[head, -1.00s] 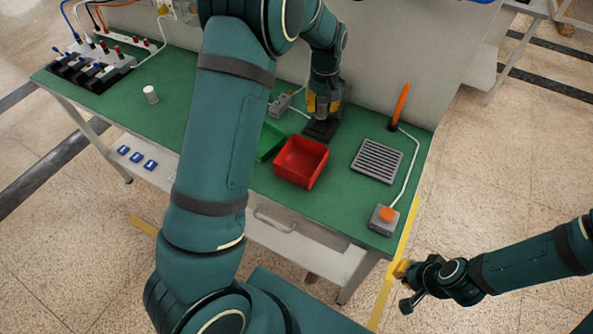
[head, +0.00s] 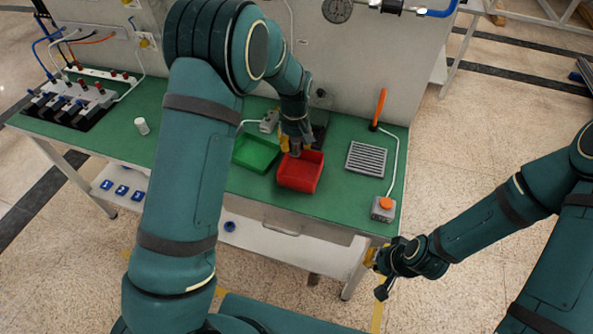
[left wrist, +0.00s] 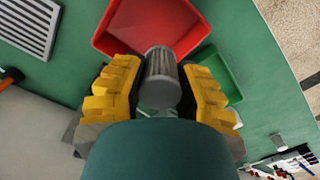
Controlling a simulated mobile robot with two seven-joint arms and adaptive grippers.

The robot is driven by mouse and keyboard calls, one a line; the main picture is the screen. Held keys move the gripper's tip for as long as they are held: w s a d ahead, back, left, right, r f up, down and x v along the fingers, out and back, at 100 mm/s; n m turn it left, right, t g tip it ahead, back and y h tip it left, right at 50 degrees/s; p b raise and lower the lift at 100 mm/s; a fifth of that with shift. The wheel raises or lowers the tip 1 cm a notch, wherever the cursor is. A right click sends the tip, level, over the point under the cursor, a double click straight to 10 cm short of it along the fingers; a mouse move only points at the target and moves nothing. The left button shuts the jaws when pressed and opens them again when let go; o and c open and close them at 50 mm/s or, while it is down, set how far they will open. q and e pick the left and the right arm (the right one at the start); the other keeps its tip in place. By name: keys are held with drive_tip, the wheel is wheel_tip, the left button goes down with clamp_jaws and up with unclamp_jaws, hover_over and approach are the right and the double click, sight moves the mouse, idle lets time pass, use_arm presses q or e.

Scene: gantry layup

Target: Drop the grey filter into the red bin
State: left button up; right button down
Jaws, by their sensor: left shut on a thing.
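The grey filter (left wrist: 161,78) is a ribbed cylinder held between the yellow fingers of my left gripper (left wrist: 161,92). In the head view my left gripper (head: 297,146) is at the back edge of the red bin (head: 299,186), with the filter mostly hidden by the arm and fingers. The red bin also shows in the left wrist view (left wrist: 185,45), just beyond the filter. I see no filter in the visible part of the bin. My right gripper (head: 375,260) hangs in front of the bench's right end, and its finger opening is unclear.
A green bin (head: 255,153) stands left of the red bin. A grey slotted plate (head: 366,159), an orange upright rod (head: 378,108) and a box with an orange button (head: 382,209) are to the right. A white cylinder (head: 142,126) stands at the left of the green bench.

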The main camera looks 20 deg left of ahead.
use_arm(q)
drive_tip(key=b, duration=0.4)
hover_over(295, 172)
drive_tip(key=shift+d+f, duration=0.1)
drive_tip(key=shift+f, duration=2.9)
drive_tip(key=o, duration=1)
drive_tip(key=shift+o, duration=0.2)
drive_tip(key=shift+r, duration=0.15)
wheel_tip(295, 172, up, 12)
drive_tip(key=shift+f, duration=0.1)
